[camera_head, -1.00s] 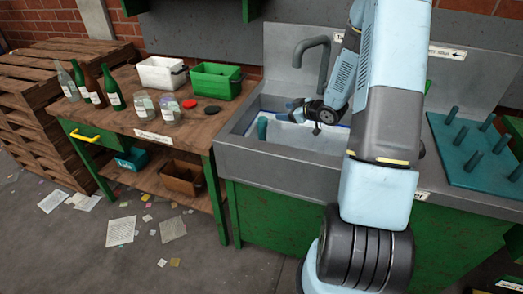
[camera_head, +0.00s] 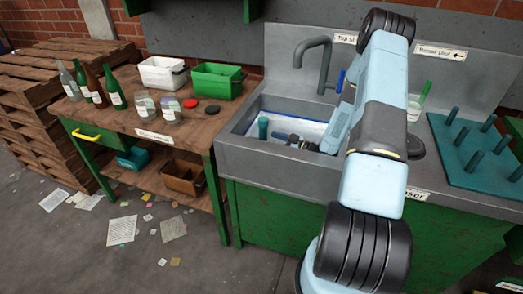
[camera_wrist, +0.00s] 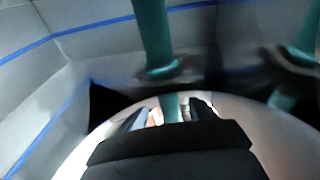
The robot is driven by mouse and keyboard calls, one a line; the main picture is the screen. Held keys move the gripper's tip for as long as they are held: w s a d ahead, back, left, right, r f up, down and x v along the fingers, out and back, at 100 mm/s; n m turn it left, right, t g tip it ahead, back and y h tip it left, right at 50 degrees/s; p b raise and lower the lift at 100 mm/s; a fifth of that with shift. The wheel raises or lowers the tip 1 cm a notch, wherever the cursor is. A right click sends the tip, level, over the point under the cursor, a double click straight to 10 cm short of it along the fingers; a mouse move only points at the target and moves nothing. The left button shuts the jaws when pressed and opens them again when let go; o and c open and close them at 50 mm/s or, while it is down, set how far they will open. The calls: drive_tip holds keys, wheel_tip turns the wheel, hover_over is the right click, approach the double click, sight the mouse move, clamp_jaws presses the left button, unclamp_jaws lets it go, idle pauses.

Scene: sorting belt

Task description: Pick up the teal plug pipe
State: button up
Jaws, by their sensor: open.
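The teal plug pipe (camera_head: 263,127) stands upright in the left part of the sink basin (camera_head: 232,143). In the wrist view a teal pipe (camera_wrist: 153,35) with a wider collar rises ahead of my gripper, and a short teal part shows between the fingers. My gripper (camera_head: 284,137) is low in the basin, just right of the pipe, with its jaws open. It also shows at the bottom of the wrist view (camera_wrist: 168,112). Whether the fingers touch the pipe I cannot tell.
A second teal shape (camera_wrist: 300,45) is at the right of the wrist view. The grey tap (camera_head: 324,65) stands behind the basin. A teal peg rack (camera_head: 470,150) is on the right. The wooden bench (camera_head: 150,110) on the left holds bottles, jars and bins.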

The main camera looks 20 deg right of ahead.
sight(263, 137)
drive_tip(key=shift+x, duration=2.6)
drive_tip(key=shift+c, duration=0.2)
clamp_jaws()
